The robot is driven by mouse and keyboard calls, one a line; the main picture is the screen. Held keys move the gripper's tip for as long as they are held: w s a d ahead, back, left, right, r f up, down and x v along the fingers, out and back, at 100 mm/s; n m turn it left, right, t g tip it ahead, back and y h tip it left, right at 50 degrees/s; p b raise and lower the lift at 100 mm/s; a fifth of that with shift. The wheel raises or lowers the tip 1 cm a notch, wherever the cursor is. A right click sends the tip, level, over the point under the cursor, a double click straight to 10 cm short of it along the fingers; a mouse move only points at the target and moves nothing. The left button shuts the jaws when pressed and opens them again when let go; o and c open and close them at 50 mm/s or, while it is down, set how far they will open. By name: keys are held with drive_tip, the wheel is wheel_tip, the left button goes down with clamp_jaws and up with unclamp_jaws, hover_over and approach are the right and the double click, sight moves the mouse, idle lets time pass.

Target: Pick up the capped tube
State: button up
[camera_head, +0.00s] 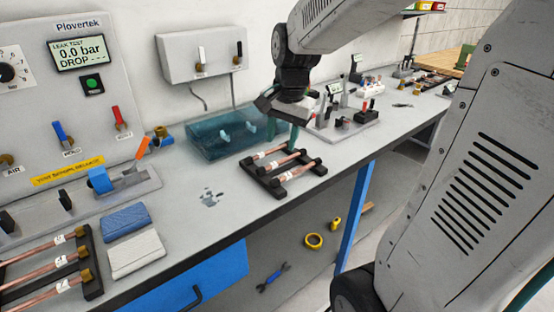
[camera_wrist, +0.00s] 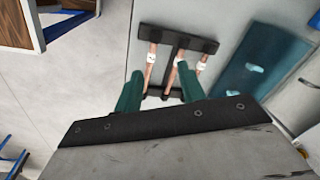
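A black rack (camera_head: 256,179) on the bench holds several copper tubes (camera_head: 296,172) with white labels. The rack (camera_wrist: 180,38) also shows in the wrist view, with three tubes side by side: a left tube (camera_wrist: 150,68), a middle tube (camera_wrist: 171,75) and a right tube (camera_wrist: 199,72). Dark ends show at the lower side of the rack, but I cannot tell which tube is capped. My gripper (camera_head: 283,134) is above the back of this rack. In the wrist view its two teal fingers (camera_wrist: 159,72) are apart with nothing held between them; the right finger partly hides the tubes.
A blue translucent tank (camera_head: 215,135) stands behind the rack. Another rack (camera_head: 91,262) with tubes lies at front left, near folded cloths (camera_head: 135,252). A fixture (camera_head: 342,122) stands to the right.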

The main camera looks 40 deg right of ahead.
sight(286, 159)
drive_tip(key=w+d+f+m, duration=0.5)
drive_tip(key=w+d, duration=0.1)
drive_tip(key=d, duration=0.2)
drive_tip(key=f, duration=0.2)
drive_tip(key=w+f, duration=0.1)
drive_tip(key=f, duration=0.4)
drive_tip(key=shift+w+a+f, duration=0.35)
drive_tip(key=shift+a, duration=0.05)
clamp_jaws()
